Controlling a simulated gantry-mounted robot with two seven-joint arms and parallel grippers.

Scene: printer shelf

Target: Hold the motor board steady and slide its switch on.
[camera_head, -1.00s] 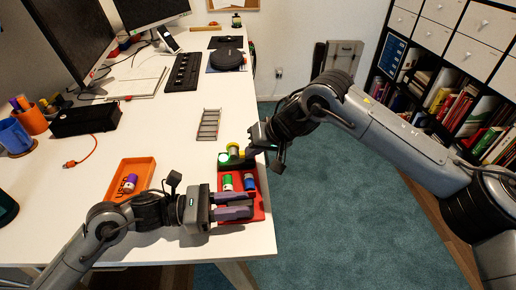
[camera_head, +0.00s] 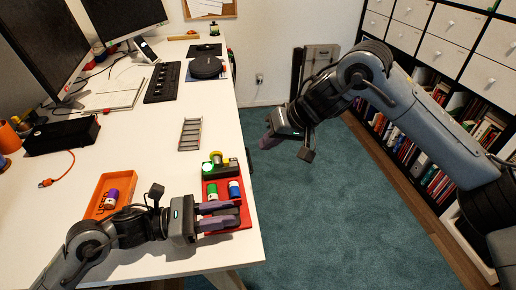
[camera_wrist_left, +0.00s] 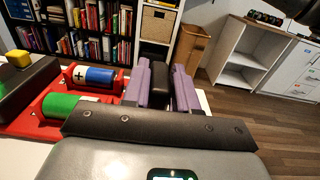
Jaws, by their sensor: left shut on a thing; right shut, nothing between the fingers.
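The red motor board (camera_head: 245,212) lies near the table's right edge. It holds a green cylinder (camera_head: 212,193) and a blue-and-white cylinder (camera_head: 234,189). At its far end are a yellow part (camera_head: 215,156), a dark block and a bright green round spot (camera_head: 207,167). My left gripper (camera_head: 237,217) is shut on a black block at the board's near end; the block shows between the purple fingers in the left wrist view (camera_wrist_left: 154,75). My right gripper (camera_head: 267,141) is shut and empty, beyond the table edge and apart from the board. The switch is too small to make out.
An orange tray (camera_head: 93,210) with a purple-and-white cylinder (camera_head: 111,197) lies left of the board. A grey ladder-like rack (camera_head: 190,134) lies behind it. A black box (camera_head: 62,136), keyboard and monitors stand farther left and back. The floor right of the table is clear.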

